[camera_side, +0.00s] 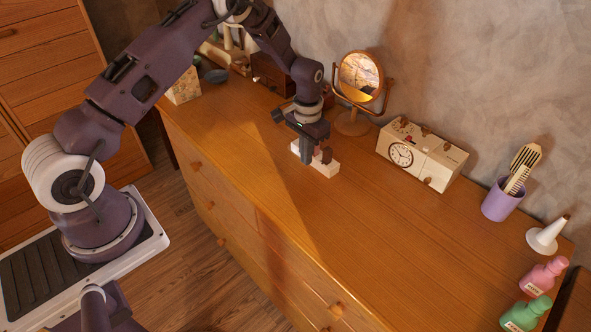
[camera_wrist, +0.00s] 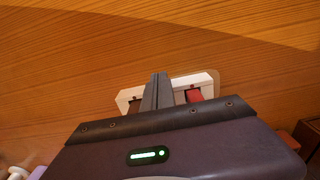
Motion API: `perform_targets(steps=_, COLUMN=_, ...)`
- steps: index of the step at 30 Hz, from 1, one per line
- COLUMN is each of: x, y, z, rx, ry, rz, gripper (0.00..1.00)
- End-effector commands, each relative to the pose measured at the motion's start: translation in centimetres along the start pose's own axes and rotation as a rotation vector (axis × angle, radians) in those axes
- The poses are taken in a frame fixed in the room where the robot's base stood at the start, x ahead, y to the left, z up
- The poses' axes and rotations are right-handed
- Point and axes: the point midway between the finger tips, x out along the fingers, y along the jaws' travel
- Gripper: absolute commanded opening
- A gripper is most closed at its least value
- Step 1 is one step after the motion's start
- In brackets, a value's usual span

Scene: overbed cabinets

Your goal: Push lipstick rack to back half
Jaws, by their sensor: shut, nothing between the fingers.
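The lipstick rack (camera_side: 324,168) is a small white block with dark red and brown lipsticks, standing on the wooden dresser top near its middle, in front of the round mirror. In the wrist view the white rack (camera_wrist: 201,80) shows on both sides of the fingers, with red and brown lipstick parts below its edge. My gripper (camera_side: 306,160) is shut and points down at the rack, covering part of it. In the wrist view the shut fingers of my gripper (camera_wrist: 158,80) overlap the rack's middle. I cannot tell whether they touch it.
A round mirror (camera_side: 360,78) on a stand is behind the rack. A cream clock box (camera_side: 421,156) is to its right, then a purple brush cup (camera_side: 501,202), a white cone (camera_side: 546,236), and pink (camera_side: 543,277) and green bottles (camera_side: 524,314). The dresser's front right top is clear.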

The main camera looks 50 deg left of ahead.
Motion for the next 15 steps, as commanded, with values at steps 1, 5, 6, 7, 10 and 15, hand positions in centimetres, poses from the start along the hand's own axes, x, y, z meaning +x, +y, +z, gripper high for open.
perform_targets(steps=1, x=0.0, y=0.0, z=-0.3, rx=0.0, ry=0.002, rz=0.0, gripper=0.0)
perform_targets(steps=5, x=0.0, y=0.0, z=-1.1, rx=-0.001, ry=0.002, rz=0.0, gripper=0.0)
perform_targets(steps=6, x=0.0, y=0.0, z=-1.3, rx=-0.001, ry=0.001, rz=0.001, gripper=0.0)
perform_targets(steps=7, x=0.0, y=0.0, z=-1.5, rx=-0.001, ry=0.001, rz=0.001, gripper=0.0)
perform_targets(steps=10, x=0.0, y=0.0, z=-1.9, rx=0.0, ry=0.001, rz=0.0, gripper=0.0)
perform_targets(steps=15, x=0.0, y=0.0, z=-1.9, rx=0.0, ry=0.0, rz=0.001, gripper=0.0)
